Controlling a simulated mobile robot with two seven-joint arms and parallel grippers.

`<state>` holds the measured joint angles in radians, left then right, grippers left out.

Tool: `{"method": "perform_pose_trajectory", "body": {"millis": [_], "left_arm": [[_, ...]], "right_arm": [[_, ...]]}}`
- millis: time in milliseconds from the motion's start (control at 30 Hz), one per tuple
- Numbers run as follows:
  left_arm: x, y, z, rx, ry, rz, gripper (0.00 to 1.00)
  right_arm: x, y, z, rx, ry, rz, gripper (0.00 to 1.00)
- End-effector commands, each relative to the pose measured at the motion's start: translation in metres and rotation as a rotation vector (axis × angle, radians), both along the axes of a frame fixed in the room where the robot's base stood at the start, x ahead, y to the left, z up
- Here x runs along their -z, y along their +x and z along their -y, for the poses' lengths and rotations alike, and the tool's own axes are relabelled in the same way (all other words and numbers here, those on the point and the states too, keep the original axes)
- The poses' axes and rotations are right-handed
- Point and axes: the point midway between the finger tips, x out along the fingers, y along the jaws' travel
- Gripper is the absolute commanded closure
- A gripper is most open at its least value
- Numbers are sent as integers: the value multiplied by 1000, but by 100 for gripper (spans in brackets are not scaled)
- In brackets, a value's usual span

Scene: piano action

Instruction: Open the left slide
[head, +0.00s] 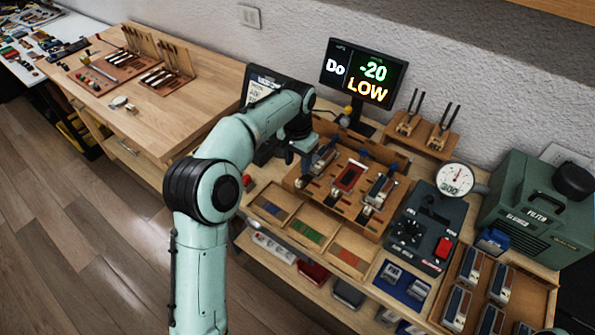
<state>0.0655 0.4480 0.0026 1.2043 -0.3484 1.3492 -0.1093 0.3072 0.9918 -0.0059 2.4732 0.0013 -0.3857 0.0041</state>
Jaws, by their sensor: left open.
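A wooden rack (335,207) on the bench holds several slim assemblies side by side. The left one (322,162) is metal and dark, a red-framed piece (349,176) lies in the middle, and another metal one (378,190) is at the right. Which part is the left slide I cannot tell for sure. My left gripper (303,160) is open, pointing down at the rack's back left, beside the left assembly. Its fingertips are small and partly hidden, so contact cannot be told. My right gripper is out of view.
A monitor (362,73) reading "Do -20 LOW" stands behind the rack. Trays with coloured strips (307,231) lie in front. A dark control box (420,228) with a red button, a dial gauge (456,178) and a green machine (535,210) stand right. The left bench (185,105) has clear room.

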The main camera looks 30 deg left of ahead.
Motion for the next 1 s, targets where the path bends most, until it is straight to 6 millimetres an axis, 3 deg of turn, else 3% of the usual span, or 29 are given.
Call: {"method": "perform_pose_trajectory", "body": {"millis": [100, 300, 1000], "left_arm": [[-26, 1, 0, 0, 0, 4, 53], [-46, 0, 0, 0, 0, 0, 53], [-48, 0, 0, 0, 0, -2, 53]], "right_arm": [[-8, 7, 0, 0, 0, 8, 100], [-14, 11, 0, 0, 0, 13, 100], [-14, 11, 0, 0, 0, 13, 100]]}}
